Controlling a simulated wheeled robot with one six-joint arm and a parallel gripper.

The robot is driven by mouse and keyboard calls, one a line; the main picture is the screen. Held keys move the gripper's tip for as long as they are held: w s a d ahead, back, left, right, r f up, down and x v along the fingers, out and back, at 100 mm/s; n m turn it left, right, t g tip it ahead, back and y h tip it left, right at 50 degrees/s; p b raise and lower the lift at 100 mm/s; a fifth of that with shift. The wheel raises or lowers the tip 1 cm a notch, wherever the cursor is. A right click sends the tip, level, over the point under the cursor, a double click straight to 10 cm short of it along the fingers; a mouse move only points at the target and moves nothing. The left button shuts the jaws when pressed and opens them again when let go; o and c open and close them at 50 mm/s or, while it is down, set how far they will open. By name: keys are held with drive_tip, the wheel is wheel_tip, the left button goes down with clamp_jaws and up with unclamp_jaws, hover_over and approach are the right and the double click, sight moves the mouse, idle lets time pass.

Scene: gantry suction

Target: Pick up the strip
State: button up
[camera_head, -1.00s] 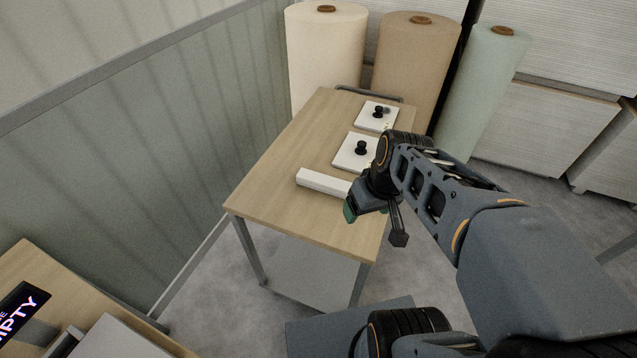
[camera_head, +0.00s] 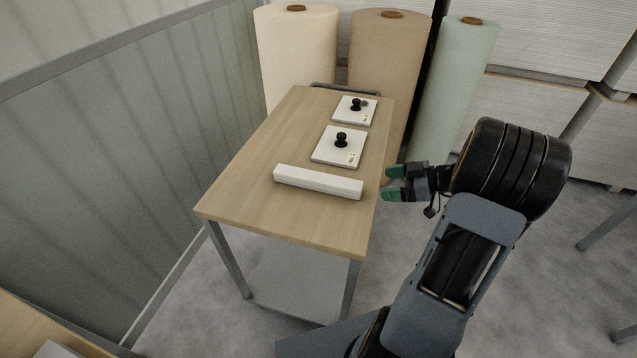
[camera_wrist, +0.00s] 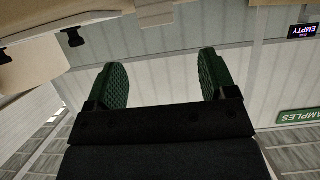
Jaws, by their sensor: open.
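The strip (camera_head: 318,182) is a long white bar lying across the near half of the wooden table (camera_head: 275,225). My gripper (camera_head: 389,183) is beside the table's right edge, to the right of the strip's right end and apart from it. Its two green fingers point left towards the strip. In the wrist view, my gripper (camera_wrist: 161,65) is open with nothing between the fingers. A pale block at the top edge of that view, beyond the fingers, looks like the strip's end (camera_wrist: 156,13).
Two white plates, a nearer one (camera_head: 326,155) and a farther one (camera_head: 345,117), each with a black knob, lie behind the strip. Large rolls (camera_head: 297,60) stand behind the table. A corrugated wall (camera_head: 120,150) runs along the left. The table's near part is clear.

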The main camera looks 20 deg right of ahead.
sight(355, 185)
drive_tip(key=p+x, duration=0.1)
drive_tip(key=x, duration=1)
drive_tip(key=shift+w+a, duration=0.1)
drive_tip(key=shift+w, duration=0.05)
drive_tip(key=c, duration=1.2)
